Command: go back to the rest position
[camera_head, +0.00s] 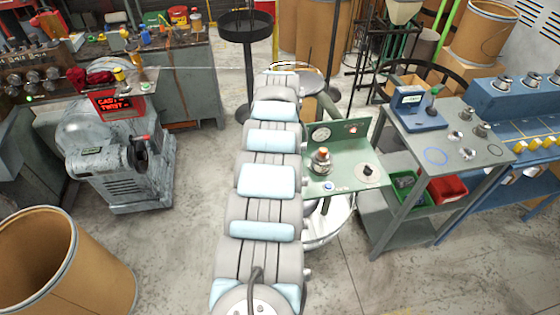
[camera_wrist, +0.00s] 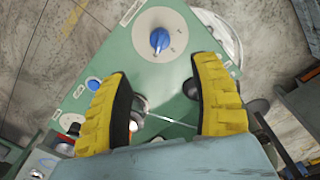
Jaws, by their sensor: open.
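My gripper (camera_wrist: 162,72) shows in the wrist view with its two yellow ribbed fingers spread wide and nothing held between them. Below it is a green control panel (camera_wrist: 135,60), which also stands right of my arm in the head view (camera_head: 345,145). A blue knob on a white dial (camera_wrist: 160,40) lies just beyond the fingertips, with no visible contact. A blue button (camera_wrist: 93,84) is beside the left finger. A dark round knob is partly hidden by the right finger. In the head view my arm reaches forward and the gripper itself is not visible.
A grey machine with a red sign (camera_head: 120,104) stands at left, a cardboard drum (camera_head: 62,265) at front left. A black stand (camera_head: 246,50) is behind my arm. A grey cart (camera_head: 450,140) with green and red bins stands right. Floor between machine and arm is clear.

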